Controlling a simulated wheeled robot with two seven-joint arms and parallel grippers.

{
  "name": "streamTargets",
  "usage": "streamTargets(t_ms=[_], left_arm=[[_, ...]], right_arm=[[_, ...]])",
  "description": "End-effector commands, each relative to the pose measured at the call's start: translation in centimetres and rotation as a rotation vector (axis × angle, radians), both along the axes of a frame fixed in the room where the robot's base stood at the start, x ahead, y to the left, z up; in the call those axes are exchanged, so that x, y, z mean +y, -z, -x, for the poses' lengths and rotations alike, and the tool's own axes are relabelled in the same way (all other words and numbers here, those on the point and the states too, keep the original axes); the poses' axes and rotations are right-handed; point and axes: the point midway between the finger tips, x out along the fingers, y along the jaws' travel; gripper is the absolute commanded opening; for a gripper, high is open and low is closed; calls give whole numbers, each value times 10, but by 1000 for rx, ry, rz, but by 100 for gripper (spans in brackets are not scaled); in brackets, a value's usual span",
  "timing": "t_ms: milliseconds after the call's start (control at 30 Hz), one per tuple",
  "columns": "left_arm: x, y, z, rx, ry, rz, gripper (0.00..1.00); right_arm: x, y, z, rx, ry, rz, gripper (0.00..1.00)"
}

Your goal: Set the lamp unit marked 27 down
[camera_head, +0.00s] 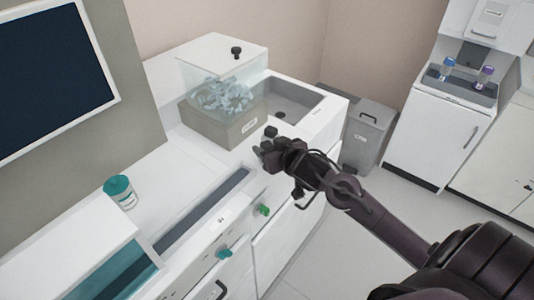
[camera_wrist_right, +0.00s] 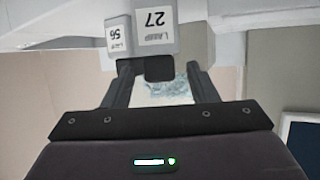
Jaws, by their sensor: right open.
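The lamp unit marked 27 (camera_wrist_right: 155,25) is a pale box with a white label, seen upside down at the top of the right wrist view. A dark block (camera_wrist_right: 159,69) at its lower edge lies between the fingers of my right gripper (camera_wrist_right: 160,82). The fingers are apart; I cannot tell whether they touch the block. In the head view my right gripper (camera_head: 272,150) is over the counter edge, in front of the grey bin with a clear cover. I cannot make out the lamp unit there. My left gripper is not in view.
A unit marked 56 (camera_wrist_right: 118,38) is beside unit 27. Green (camera_head: 263,210) and teal (camera_head: 224,253) knobs project in front.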

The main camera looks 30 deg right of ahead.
Motion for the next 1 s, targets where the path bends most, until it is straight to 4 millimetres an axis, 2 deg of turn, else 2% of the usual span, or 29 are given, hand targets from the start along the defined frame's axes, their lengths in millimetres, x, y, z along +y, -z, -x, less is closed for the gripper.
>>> streamTargets(t_ms=[200,600,867,1000], left_arm=[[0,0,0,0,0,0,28],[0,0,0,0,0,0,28],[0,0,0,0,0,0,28],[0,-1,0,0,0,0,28]], right_arm=[[0,0,-1,0,0,0,53],[0,0,0,-1,0,0,0],[0,-2,-1,-1,0,0,0],[0,-11,-1,-2,0,-1,0]])
